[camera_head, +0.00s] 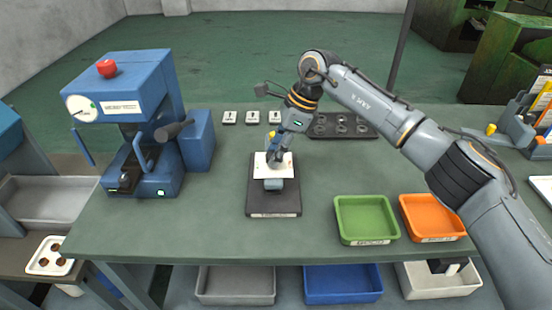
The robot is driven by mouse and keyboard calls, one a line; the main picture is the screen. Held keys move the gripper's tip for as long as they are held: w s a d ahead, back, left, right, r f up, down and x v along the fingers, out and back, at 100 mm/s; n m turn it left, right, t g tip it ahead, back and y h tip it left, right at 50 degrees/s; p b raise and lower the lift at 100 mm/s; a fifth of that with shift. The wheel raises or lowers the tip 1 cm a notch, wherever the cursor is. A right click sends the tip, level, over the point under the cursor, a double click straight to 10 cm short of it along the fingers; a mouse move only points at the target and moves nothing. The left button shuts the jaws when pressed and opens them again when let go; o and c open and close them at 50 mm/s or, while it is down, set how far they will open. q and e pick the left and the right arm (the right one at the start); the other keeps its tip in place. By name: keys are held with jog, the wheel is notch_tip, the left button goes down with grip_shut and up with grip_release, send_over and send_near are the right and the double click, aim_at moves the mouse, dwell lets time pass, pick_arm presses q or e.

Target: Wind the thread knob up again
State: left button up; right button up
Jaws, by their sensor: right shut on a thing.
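A small fixture on a dark base plate (272,208) stands in the middle of the green bench. It has a white plate (262,172) on top and a grey-blue block (274,184) at its front. My right gripper (277,160) comes down from above onto the fixture and is shut at the top of the white plate. The thread knob is mostly hidden by the fingers, so its height and turn cannot be made out. My left gripper is not in view.
A blue machine (130,90) with a red button stands to the left. Green (366,240) and orange (433,238) trays sit at the front right. A dark tray with round recesses (340,133) and several small white tags lie behind the fixture. The bench front left of the fixture is clear.

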jog(key=shift+n+g, duration=0.3)
jog(key=shift+n, duration=0.6)
jog(key=shift+w+a+n+g, duration=0.1)
jog(key=shift+n+g, duration=0.3)
jog(key=shift+n, duration=0.5)
jog(key=shift+w+n+g+h, duration=0.1)
jog(key=shift+n+g+h, duration=0.45)
jog(key=shift+n, duration=1.35)
jog(key=shift+p, duration=0.3)
jog(key=o, duration=1.2)
jog(key=shift+c, duration=0.2)
